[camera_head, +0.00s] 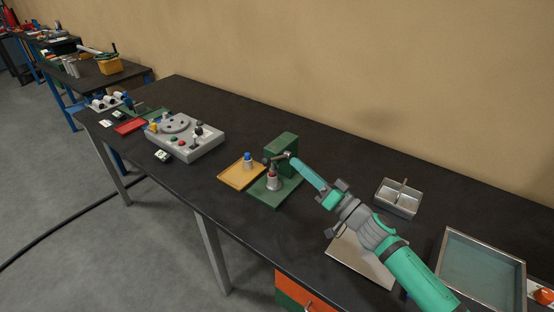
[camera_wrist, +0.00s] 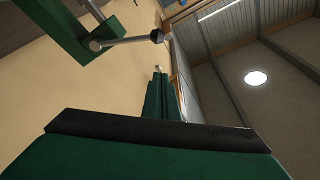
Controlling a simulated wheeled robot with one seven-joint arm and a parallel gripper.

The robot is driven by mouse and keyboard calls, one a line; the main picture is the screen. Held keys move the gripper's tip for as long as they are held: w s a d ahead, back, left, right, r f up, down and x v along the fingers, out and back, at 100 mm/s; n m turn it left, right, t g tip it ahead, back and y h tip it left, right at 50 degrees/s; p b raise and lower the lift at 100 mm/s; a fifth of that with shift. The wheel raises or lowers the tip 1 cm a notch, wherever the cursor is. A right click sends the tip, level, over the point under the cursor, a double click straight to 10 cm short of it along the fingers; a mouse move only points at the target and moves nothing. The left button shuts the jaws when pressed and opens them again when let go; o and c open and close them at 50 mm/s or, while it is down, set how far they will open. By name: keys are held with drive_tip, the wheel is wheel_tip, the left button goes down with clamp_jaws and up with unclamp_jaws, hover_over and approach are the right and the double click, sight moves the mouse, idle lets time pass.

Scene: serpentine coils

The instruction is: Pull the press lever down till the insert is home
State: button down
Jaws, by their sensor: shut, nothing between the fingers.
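The green press (camera_head: 284,147) stands on the dark bench, with its upper part also in the wrist view (camera_wrist: 62,32). Its lever (camera_wrist: 125,41) is a grey rod running from a pivot to a dark knob (camera_wrist: 157,36), roughly level in that view. A grey cylinder with a red top (camera_head: 272,175) stands on the press base; I cannot tell how deep any insert sits. My gripper (camera_head: 294,160) is shut and empty, its tips by the press head. In the wrist view its tips (camera_wrist: 158,72) show just below the knob; contact cannot be told.
An orange tray (camera_head: 232,178) with a blue-topped part (camera_head: 248,161) lies left of the press. A grey control box (camera_head: 199,147) stands farther left. A divided metal bin (camera_head: 398,198) and a large shallow tray (camera_head: 520,270) are on the right. The bench behind the press is clear.

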drive_tip(key=d+f+m+t+h, duration=0.1)
drive_tip(key=m, duration=0.1)
drive_tip(key=r, duration=0.2)
hover_over(277, 159)
drive_tip(key=s+d, duration=0.1)
drive_tip(key=s, duration=0.1)
drive_tip(key=shift+s+a+f, duration=0.35)
drive_tip(key=shift+s+f, duration=0.15)
drive_tip(key=shift+f, duration=0.15)
drive_tip(key=shift+s+a+f, duration=0.3)
drive_tip(key=shift+s+f, duration=0.15)
drive_tip(key=shift+f, duration=0.15)
